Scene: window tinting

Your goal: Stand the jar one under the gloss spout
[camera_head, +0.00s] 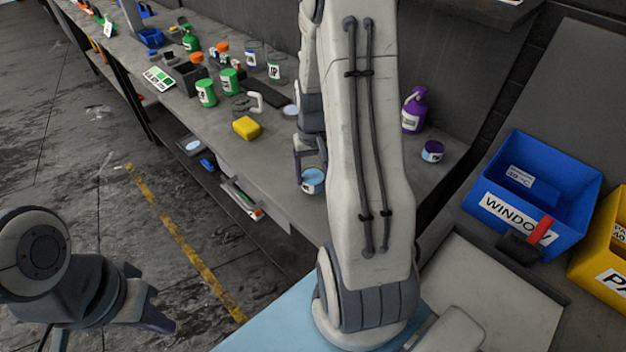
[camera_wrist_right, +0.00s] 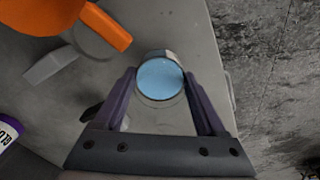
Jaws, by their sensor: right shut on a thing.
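A jar with a light blue top (camera_head: 313,178) is between the fingers of my right gripper (camera_head: 310,166), by the front edge of the grey bench. In the right wrist view the jar (camera_wrist_right: 160,78) sits between the two fingertips (camera_wrist_right: 160,88), its round blue top facing the camera. My right gripper is shut on it. Whether the jar touches the bench is unclear. My left gripper (camera_head: 152,302) is at the lower left over the floor, empty, its fingers apart. I cannot identify the gloss spout for certain; my right arm hides part of the bench.
The grey bench (camera_head: 205,130) carries green jars (camera_head: 206,92), a yellow block (camera_head: 247,128), a purple spray bottle (camera_head: 413,110) and a purple jar (camera_head: 432,152). An orange part (camera_wrist_right: 105,25) shows in the wrist view. Blue (camera_head: 585,190) and yellow (camera_head: 615,225) bins stand right.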

